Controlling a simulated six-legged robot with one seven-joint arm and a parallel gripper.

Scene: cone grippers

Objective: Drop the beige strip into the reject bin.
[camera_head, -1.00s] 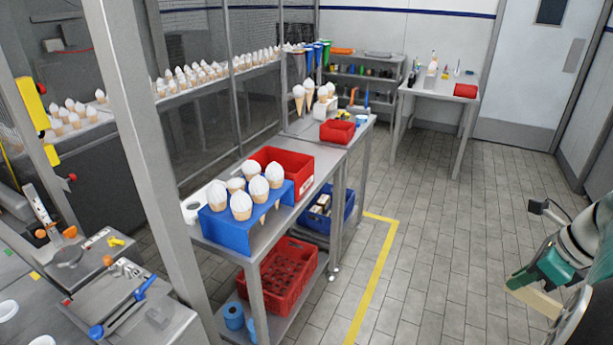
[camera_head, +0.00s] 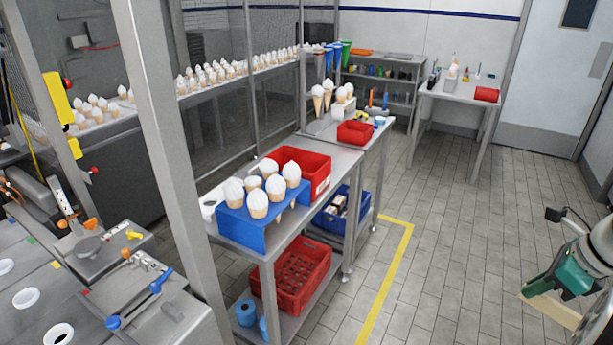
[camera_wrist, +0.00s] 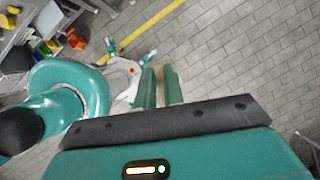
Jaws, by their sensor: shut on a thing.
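My gripper (camera_head: 540,290) is at the right edge of the head view, over the tiled floor, shut on the beige strip (camera_head: 550,312). The strip juts out below the teal fingers and is partly cut off by my arm. I cannot tell which.
A blue holder (camera_head: 240,233) with several filled cones stands at the table's front. A blue bin (camera_head: 337,222) sits on the low shelf beyond. A steel post (camera_head: 172,150) crosses the left side. Tiled floor with a yellow line (camera_head: 385,285) lies open between table and gripper.

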